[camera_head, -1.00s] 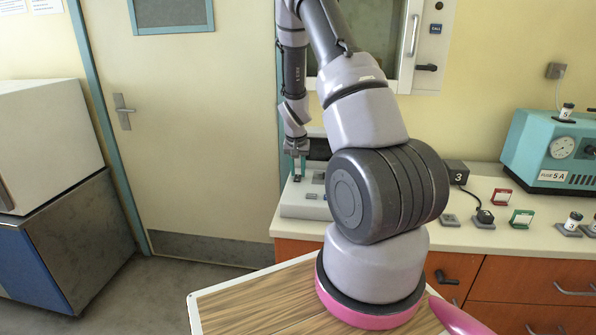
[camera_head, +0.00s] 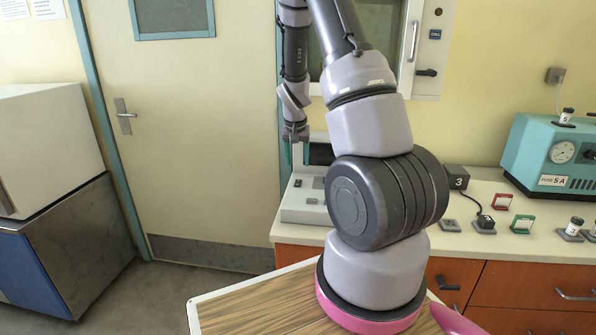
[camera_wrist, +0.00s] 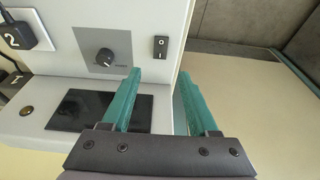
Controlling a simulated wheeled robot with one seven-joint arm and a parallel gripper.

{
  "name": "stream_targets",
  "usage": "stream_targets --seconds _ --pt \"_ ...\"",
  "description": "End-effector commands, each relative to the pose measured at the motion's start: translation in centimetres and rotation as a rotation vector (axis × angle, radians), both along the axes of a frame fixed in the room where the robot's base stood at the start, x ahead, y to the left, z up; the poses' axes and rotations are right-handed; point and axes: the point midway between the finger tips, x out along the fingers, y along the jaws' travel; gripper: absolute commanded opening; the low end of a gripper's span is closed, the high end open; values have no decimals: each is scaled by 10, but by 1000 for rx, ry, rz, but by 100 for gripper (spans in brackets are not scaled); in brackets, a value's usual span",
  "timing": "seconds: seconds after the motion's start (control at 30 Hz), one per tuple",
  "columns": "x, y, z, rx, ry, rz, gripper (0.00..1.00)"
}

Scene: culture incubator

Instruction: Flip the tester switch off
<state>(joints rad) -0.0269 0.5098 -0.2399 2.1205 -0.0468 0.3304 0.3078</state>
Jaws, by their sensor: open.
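The tester (camera_head: 300,212) is a pale grey console at the left end of the counter. In the wrist view the tester (camera_wrist: 60,60) shows a round dark knob, a black glossy panel and a small black rocker switch (camera_wrist: 160,47) marked 0 and I. Which side of the rocker is pressed I cannot tell. My gripper (camera_wrist: 160,74) is open and empty, its two teal fingers apart, with the switch just beyond the gap between their tips in that view. In the head view my gripper (camera_head: 295,133) hangs above the tester, clear of it.
A black plug marked 2 (camera_wrist: 17,36) sits left of the knob in the wrist view. In the head view a block marked 3 (camera_head: 456,178), small red and green frames, and a teal device (camera_head: 550,160) stand farther right on the counter. A closed door (camera_head: 180,130) is at left.

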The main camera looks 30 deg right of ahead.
Motion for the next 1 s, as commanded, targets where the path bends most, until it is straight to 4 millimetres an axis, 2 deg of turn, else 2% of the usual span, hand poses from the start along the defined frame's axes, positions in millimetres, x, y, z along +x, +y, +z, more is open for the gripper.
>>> stream_targets --seconds 0.1,0.23,0.83,0.93,1.0 --pt "-4 4 20 -1 -2 2 60" --pt "-7 4 31 -1 -1 0 60" --pt "-8 6 37 2 -3 0 60" --pt "-11 11 53 16 -19 2 60" --pt "-18 20 74 36 -41 9 60"
